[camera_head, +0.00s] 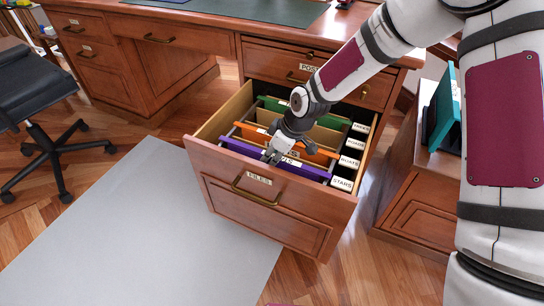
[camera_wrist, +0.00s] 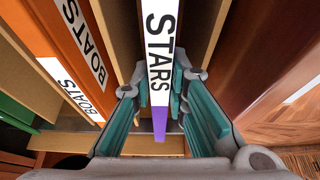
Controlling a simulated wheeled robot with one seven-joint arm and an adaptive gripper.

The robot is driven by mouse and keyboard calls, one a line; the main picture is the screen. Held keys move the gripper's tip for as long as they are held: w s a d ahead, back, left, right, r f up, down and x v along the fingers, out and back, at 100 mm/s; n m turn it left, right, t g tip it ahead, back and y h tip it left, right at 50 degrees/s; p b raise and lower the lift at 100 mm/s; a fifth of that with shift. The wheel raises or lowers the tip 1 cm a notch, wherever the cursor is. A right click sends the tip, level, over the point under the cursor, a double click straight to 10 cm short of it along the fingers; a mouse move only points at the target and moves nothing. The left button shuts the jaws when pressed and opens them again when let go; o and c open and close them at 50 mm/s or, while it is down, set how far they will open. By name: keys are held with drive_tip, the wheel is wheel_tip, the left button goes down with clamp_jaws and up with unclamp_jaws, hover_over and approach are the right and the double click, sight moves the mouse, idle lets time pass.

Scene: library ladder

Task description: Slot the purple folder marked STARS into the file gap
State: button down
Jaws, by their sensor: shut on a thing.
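The purple folder (camera_head: 240,147) is at the front of the open file drawer, just behind the drawer front, in line with the STARS card (camera_head: 342,183). Its top edge is near rim height; its lower part is hidden. My gripper (camera_head: 269,155) is shut on its top edge near the middle. In the wrist view the white STARS label (camera_wrist: 160,50) and a bit of purple folder (camera_wrist: 159,124) show between the teal finger pads of my gripper (camera_wrist: 158,88). The orange BOATS folder (camera_head: 318,156) stands just behind, apart from the purple one.
The file drawer (camera_head: 225,172) also holds a green folder (camera_head: 330,117) farther back and tan dividers. Cards line its right side. A cabinet with a teal folder (camera_head: 447,110) stands right. A grey mat (camera_head: 140,225) covers floor at left, by a black chair (camera_head: 40,85).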

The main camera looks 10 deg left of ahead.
drive_tip(key=shift+f, duration=0.3)
drive_tip(key=c, duration=1.6)
unclamp_jaws()
drive_tip(key=shift+o, duration=0.2)
drive_tip(key=shift+r, duration=0.1)
drive_tip(key=shift+r, duration=0.35)
drive_tip(key=p+v, duration=0.4)
drive_tip(key=v, duration=0.6)
drive_tip(key=shift+d+r+p, duration=0.15)
drive_tip(key=shift+r+p, duration=0.2)
drive_tip(key=shift+s+d+r, duration=0.1)
drive_tip(key=shift+d+r, duration=0.1)
drive_tip(key=shift+r, duration=0.25)
